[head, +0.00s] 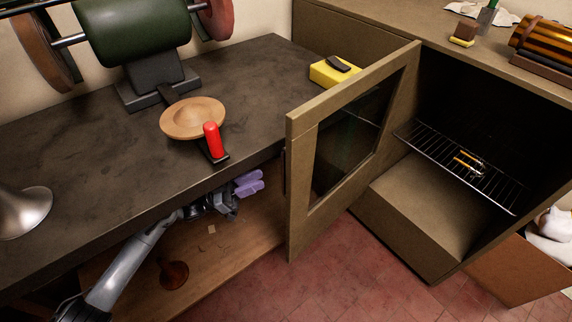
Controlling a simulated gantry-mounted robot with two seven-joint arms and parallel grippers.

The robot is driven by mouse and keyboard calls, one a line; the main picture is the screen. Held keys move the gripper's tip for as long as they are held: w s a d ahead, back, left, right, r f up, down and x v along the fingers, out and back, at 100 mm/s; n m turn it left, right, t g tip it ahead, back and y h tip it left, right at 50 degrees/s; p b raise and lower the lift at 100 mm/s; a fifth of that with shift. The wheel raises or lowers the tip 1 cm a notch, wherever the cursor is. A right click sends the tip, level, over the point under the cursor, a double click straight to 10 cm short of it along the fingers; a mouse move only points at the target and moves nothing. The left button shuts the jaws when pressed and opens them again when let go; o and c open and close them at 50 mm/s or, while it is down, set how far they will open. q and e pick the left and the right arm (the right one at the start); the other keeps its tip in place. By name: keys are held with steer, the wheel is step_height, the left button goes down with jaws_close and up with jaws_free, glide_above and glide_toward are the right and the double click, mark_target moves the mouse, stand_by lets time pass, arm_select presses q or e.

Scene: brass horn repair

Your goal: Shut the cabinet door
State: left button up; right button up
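The cabinet door (300,181), a tan frame with a dark glass pane, stands open and swung out toward the workbench. The cabinet (408,215) to its right shows its dark inside with a wire rack (478,180). My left gripper (256,183), with purple fingers, is below the bench's front edge, left of the door's outer edge and apart from it in the picture. Its fingers appear close together, but whether they are shut is unclear. I see nothing held in them. My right gripper is not in view.
The dark workbench (90,165) carries a grinder (135,30), a wooden dish (193,117), a red-handled tool (212,140) and a yellow block (330,72). A wooden lower shelf (235,255) lies under the bench. Red floor tiles (350,275) are clear below the door.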

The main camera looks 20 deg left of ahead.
arm_select(q)
steer(key=b+x, duration=0.2)
steer(key=x, duration=0.6)
steer(key=shift+d+r, duration=0.15)
steer(key=shift+d, duration=0.3)
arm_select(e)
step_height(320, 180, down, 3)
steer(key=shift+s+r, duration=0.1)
arm_select(q)
steer(key=shift+w, duration=0.1)
jaws_close()
